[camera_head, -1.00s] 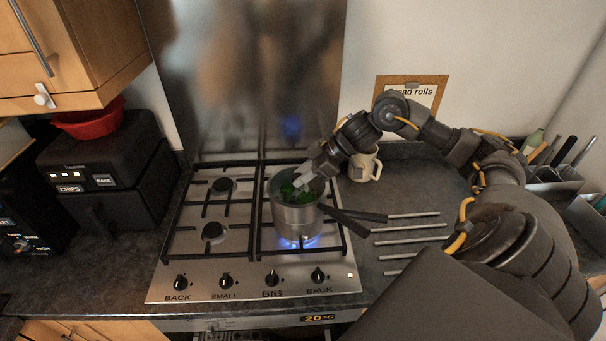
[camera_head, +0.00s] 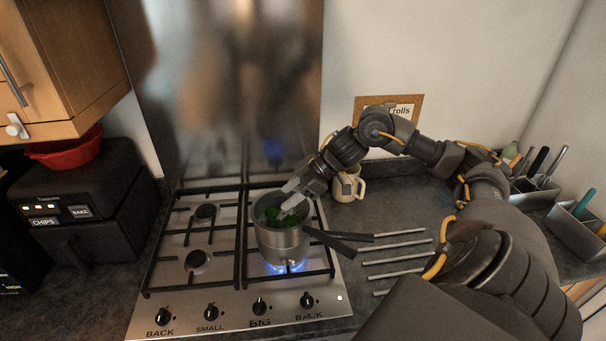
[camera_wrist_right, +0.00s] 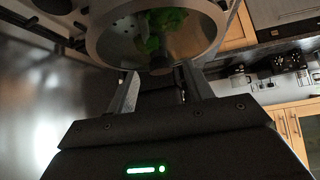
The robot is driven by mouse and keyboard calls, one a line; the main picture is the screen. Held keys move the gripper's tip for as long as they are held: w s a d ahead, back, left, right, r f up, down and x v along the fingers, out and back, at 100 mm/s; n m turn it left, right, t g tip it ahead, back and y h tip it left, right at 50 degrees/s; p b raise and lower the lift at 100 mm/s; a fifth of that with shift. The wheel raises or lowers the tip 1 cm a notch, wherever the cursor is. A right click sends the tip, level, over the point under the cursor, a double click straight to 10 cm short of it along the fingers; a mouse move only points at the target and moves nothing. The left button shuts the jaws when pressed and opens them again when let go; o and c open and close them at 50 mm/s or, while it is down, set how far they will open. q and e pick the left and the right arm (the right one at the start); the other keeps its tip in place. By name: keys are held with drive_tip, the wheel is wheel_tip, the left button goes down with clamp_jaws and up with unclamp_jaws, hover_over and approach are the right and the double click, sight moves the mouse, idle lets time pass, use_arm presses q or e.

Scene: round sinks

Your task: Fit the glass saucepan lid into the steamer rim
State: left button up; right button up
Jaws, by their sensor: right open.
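The metal steamer (camera_head: 281,240) stands in a pan on the front right burner, with green vegetables (camera_head: 275,215) inside. Its rim (camera_wrist_right: 222,32) and perforated inner wall show at the top of the right wrist view. My right gripper (camera_head: 292,196) is above the steamer's right side, fingers apart. In the right wrist view, the gripper (camera_wrist_right: 163,92) has a dark knob-like shape (camera_wrist_right: 160,64) near its fingertips, in front of the greens. This may be the glass lid's knob; the clear glass and its seating cannot be made out. My left gripper is out of view.
The burner flame (camera_head: 284,267) is lit. Dark handles (camera_head: 342,238) point right over metal bars (camera_head: 396,250) on the worktop. A cream mug (camera_head: 348,184) stands behind my right gripper. A black air fryer (camera_head: 75,205) is at left and utensil holders (camera_head: 535,190) at right.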

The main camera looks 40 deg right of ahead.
drive_tip(key=b+v, duration=0.4)
drive_tip(key=v, duration=0.5)
drive_tip(key=shift+b, duration=0.4)
